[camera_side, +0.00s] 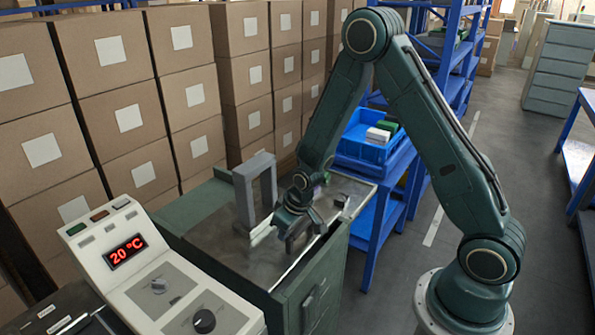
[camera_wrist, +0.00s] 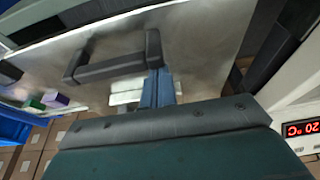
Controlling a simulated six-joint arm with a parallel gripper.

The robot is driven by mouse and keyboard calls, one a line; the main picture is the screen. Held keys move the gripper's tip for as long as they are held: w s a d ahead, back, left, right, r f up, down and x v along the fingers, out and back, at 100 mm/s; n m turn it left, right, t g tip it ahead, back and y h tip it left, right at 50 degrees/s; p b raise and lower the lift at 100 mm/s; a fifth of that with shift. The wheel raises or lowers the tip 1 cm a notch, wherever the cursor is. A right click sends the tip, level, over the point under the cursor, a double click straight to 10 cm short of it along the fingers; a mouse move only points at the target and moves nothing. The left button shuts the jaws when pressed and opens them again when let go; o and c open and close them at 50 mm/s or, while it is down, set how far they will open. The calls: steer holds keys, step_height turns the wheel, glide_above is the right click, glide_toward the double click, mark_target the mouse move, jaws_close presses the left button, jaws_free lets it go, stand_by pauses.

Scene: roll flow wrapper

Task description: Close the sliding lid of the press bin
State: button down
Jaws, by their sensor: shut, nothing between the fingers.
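The press bin is a green cabinet (camera_side: 300,300) with a grey metal top (camera_side: 225,235). A dark bar handle (camera_wrist: 108,66) stands on the metal surface in the wrist view. My gripper (camera_side: 287,238) is low over the metal top, beside the handle. In the wrist view its shut fingers (camera_wrist: 158,88) point at the handle's right end, very close to it. I cannot tell whether they touch. Nothing is held. My arm hides part of the top in the side view, and I cannot make out the lid's edges or how far it is open.
A grey arch (camera_side: 255,185) rises from the metal top behind my gripper. A control panel (camera_side: 160,275) reading 20 °C stands at the front left. A blue crate (camera_side: 365,140) sits on a blue shelf behind. Purple (camera_wrist: 55,98) and green (camera_wrist: 33,104) blocks show in the wrist view.

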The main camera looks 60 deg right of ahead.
steer(key=shift+s, duration=2.5)
steer(key=shift+f, duration=0.1)
steer(key=shift+w, duration=0.1)
steer(key=shift+w, duration=2.25)
steer(key=v, duration=1)
steer(key=shift+r, duration=0.2)
steer(key=s+a+r+t, duration=0.1)
steer(key=s+r, duration=0.3)
steer(key=r, duration=0.3)
steer(key=s+a+r, duration=0.1)
steer(key=s+r, duration=0.3)
steer(key=r, duration=0.3)
steer(key=s+r, duration=0.2)
steer(key=s, duration=0.4)
steer(key=s+a+r, duration=0.1)
steer(key=s+r, duration=0.2)
steer(key=s, duration=0.4)
steer(key=shift+a+r+t, duration=0.25)
steer(key=shift+a+t, duration=0.05)
steer(key=shift+t, duration=0.1)
